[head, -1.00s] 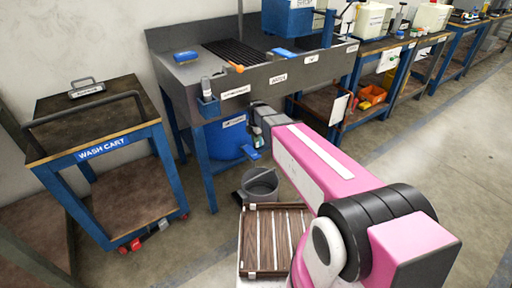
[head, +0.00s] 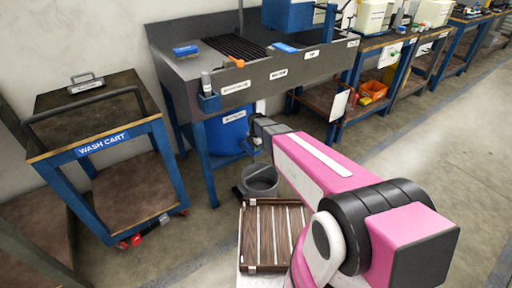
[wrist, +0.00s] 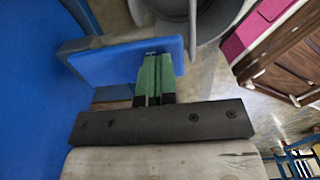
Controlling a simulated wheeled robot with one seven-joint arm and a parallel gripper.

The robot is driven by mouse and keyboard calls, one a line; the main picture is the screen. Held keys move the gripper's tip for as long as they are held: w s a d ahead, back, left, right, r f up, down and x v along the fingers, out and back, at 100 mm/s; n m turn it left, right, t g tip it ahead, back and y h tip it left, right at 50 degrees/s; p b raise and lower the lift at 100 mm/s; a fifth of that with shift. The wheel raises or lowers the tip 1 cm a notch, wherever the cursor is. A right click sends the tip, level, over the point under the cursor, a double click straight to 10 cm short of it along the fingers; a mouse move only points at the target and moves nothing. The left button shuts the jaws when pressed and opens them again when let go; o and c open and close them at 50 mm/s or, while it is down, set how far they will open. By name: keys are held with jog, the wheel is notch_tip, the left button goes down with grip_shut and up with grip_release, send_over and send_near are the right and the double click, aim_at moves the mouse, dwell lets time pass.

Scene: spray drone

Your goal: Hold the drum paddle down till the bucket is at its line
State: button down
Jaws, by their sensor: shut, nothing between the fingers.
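The blue drum (head: 228,134) stands under the sink bench and fills the left of the wrist view (wrist: 30,100). The blue paddle (wrist: 110,62) is a flat plate at the drum's side, in the upper middle of the wrist view. My gripper (wrist: 153,62) is shut and empty. Its green fingertips overlap the paddle's near edge; I cannot tell whether they press on it. In the head view my pink arm hides the fingertips. The grey bucket (head: 262,178) stands on the floor below the paddle; its rim shows in the wrist view (wrist: 212,28). Its line and level are not visible.
A slatted wooden rack (head: 268,236) lies in front of the bucket. The wash cart (head: 108,178) stands at the left. The sink bench (head: 262,82) overhangs the drum. Open floor lies to the right.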

jog(key=shift+s+d+f+t+y, duration=0.15)
jog(key=shift+s+f+t+y, duration=0.15)
jog(key=shift+f+t, duration=0.1)
jog(key=shift+f, duration=0.4)
jog(key=shift+w+f, duration=0.15)
jog(key=shift+f, duration=0.45)
jog(key=shift+r, duration=0.1)
dwell(6.5)
